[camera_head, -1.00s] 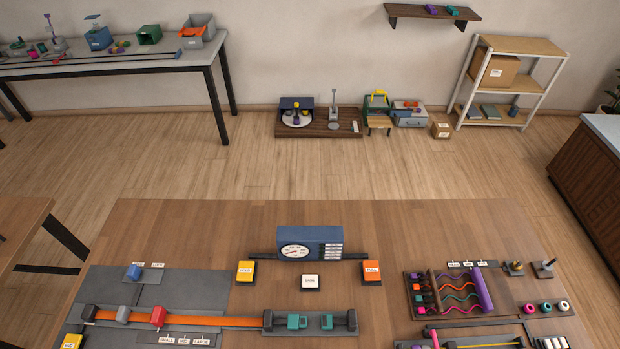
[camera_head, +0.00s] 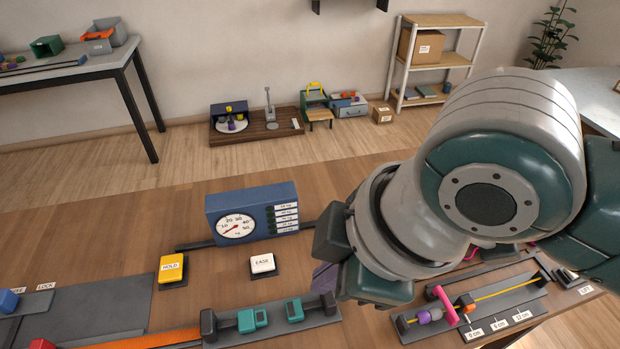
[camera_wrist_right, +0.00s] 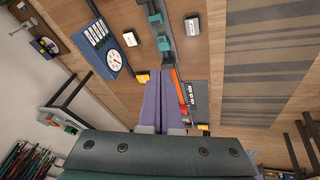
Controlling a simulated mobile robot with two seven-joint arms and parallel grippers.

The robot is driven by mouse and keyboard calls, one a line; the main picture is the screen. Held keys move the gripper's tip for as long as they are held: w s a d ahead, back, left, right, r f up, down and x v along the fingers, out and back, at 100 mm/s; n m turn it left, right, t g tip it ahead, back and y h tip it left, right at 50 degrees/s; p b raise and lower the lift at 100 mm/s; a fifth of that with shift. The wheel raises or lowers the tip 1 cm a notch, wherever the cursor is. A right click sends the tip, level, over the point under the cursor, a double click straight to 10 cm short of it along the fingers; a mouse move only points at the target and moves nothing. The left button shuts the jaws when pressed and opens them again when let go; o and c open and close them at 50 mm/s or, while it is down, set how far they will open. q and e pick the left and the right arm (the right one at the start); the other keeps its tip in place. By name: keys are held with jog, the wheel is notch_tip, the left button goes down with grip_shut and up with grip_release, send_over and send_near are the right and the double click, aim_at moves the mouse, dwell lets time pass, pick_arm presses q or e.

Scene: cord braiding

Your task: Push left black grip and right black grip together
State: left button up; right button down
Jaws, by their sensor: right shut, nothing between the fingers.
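In the head view, a dark rail holds a left black grip (camera_head: 208,322) at its left end and a right black grip (camera_head: 329,302) at its right end. Two teal blocks, a left one (camera_head: 252,319) and a right one (camera_head: 293,311), sit apart between them. My right gripper (camera_head: 323,277) hangs just above and behind the right black grip, largely hidden by my wrist. The right wrist view shows its purple fingers (camera_wrist_right: 165,88) pressed together and empty, with the teal blocks further off. My left gripper is not in view.
A blue gauge box (camera_head: 252,213) stands behind the rail. A yellow HOLD button (camera_head: 172,267) and a white EASE button (camera_head: 262,263) lie in front of it. An orange strap (camera_head: 150,341) runs left of the rail. A slider tray (camera_head: 475,305) is at right.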

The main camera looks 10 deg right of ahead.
pick_arm(q)
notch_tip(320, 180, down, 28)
jog(key=b, duration=2.4)
pick_arm(e)
jog(key=w+d+f+n+h, duration=0.1)
jog(key=w+d+f, duration=0.1)
jog(key=f, duration=0.7)
jog(key=w+d+f+n+h, duration=0.1)
jog(key=w+d+f, duration=0.2)
jog(key=f, duration=0.5)
jog(key=w+d+f+n, duration=0.2)
jog(key=w+f, duration=0.2)
jog(key=f, duration=0.5)
jog(key=shift+d+f+h, duration=0.3)
jog(key=shift+h, duration=0.1)
pick_arm(q)
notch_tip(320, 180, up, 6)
jog(key=p, duration=0.6)
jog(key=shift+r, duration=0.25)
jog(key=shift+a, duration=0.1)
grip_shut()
pick_arm(e)
notch_tip(320, 180, up, 6)
jog(key=shift+f, duration=0.25)
